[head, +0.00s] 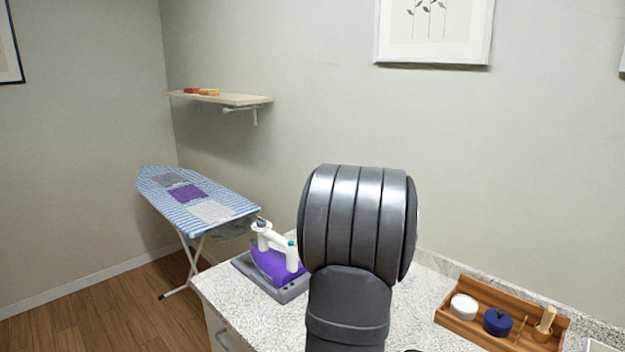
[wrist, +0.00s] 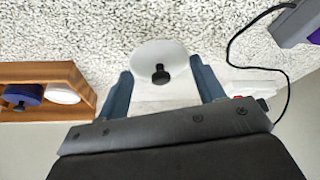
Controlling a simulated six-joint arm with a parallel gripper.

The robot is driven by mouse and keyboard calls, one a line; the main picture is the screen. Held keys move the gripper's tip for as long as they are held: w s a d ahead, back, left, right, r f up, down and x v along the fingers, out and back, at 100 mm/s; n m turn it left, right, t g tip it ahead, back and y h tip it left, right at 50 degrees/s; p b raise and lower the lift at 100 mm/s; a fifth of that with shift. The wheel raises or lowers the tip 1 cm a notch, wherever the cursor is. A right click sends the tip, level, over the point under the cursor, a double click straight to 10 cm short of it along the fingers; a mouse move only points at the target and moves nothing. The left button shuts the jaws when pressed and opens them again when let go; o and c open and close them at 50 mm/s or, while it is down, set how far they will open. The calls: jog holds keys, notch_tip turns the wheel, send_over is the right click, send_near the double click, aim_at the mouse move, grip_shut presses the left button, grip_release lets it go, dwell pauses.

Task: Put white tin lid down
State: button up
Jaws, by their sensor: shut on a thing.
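The white tin lid (wrist: 150,56), a round white disc with a black knob, is between the fingers of my gripper (wrist: 163,80) in the wrist view. My gripper is shut on it. Speckled counter lies behind the lid; I cannot tell whether the lid touches it. In the head view my own arm hides the gripper and the lid. A white round tin (head: 463,306) sits in the wooden tray (head: 480,336) at the right of the counter; it also shows in the wrist view (wrist: 62,93).
A blue lidded tin (head: 497,321) and a wooden piece (head: 544,320) share the tray. A purple and white iron (head: 277,259) stands on a grey base at the counter's left. A dark cord (wrist: 232,50) curves beside the gripper. Counter between tray and iron looks mostly clear.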

aim_at(427, 344)
jog(key=shift+n+y, duration=0.3)
jog(key=shift+n, duration=0.4)
jog(key=a+f, duration=0.1)
jog(key=a, duration=0.4)
jog(key=a+f, duration=0.1)
jog(key=a, duration=0.5)
jog(key=a+f, duration=0.1)
jog(key=a, duration=0.4)
jog(key=shift+a+f, duration=0.15)
jog(key=shift+f, duration=0.1)
